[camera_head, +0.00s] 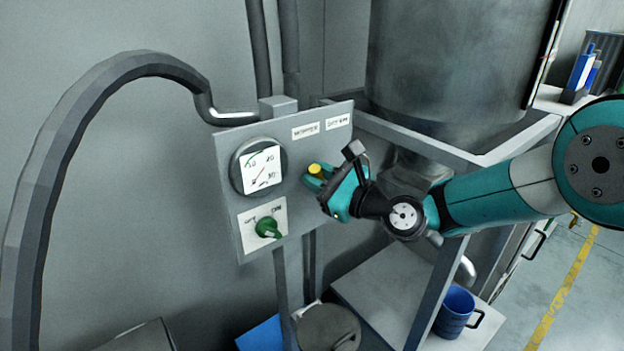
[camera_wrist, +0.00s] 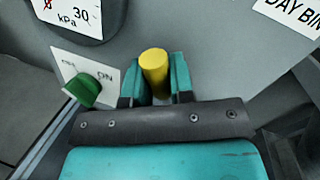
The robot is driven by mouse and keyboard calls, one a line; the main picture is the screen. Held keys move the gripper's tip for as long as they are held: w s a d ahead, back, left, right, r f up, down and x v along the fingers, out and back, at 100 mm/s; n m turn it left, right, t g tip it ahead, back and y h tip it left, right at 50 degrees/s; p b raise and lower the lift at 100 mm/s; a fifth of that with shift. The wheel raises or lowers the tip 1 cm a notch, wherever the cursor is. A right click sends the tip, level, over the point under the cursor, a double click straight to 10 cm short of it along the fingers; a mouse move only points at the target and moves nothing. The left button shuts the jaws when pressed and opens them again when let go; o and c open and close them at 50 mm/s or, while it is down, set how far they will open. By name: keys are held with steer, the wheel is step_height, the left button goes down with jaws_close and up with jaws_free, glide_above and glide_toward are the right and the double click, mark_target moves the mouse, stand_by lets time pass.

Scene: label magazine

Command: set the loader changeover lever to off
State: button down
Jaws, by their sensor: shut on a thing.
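A yellow lever handle (camera_head: 315,169) stands out from the grey panel (camera_head: 226,150), below plates that read HOPPER (camera_head: 305,131) and DAY BIN (camera_head: 338,122). I take it to be the changeover lever; its pivot and pointer are hidden. My gripper (camera_head: 316,178) is shut on this handle, coming from the right. In the wrist view the yellow handle (camera_wrist: 154,66) sits between the two teal fingers, its round end upward. No off mark for this lever can be made out.
A green knob (camera_head: 268,228) on a small OFF/ON plate sits at the panel's lower left, left of my gripper. Above it is a round kPa gauge (camera_head: 258,168). A metal frame and tank (camera_head: 455,70) stand behind my arm. A blue mug (camera_head: 455,312) is at lower right.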

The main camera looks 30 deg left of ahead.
mark_target(319, 159)
steer(key=shift+w+d+r+m+t+y+p, duration=0.25)
steer(key=shift+w+m, duration=0.3)
steer(key=shift+m, duration=0.3)
steer(key=shift+w+d+r+m+t+p, duration=0.15)
steer(key=shift+w+d+m, duration=0.2)
steer(key=shift+w+m, duration=0.4)
steer(key=shift+w+d+r+m+t+y+p, duration=0.1)
steer(key=shift+w+d+m+y+p, duration=0.2)
steer(key=shift+m, duration=0.7)
steer(key=shift+w, duration=0.15)
steer(key=c, duration=1)
jaws_free()
steer(key=shift+f, duration=0.1)
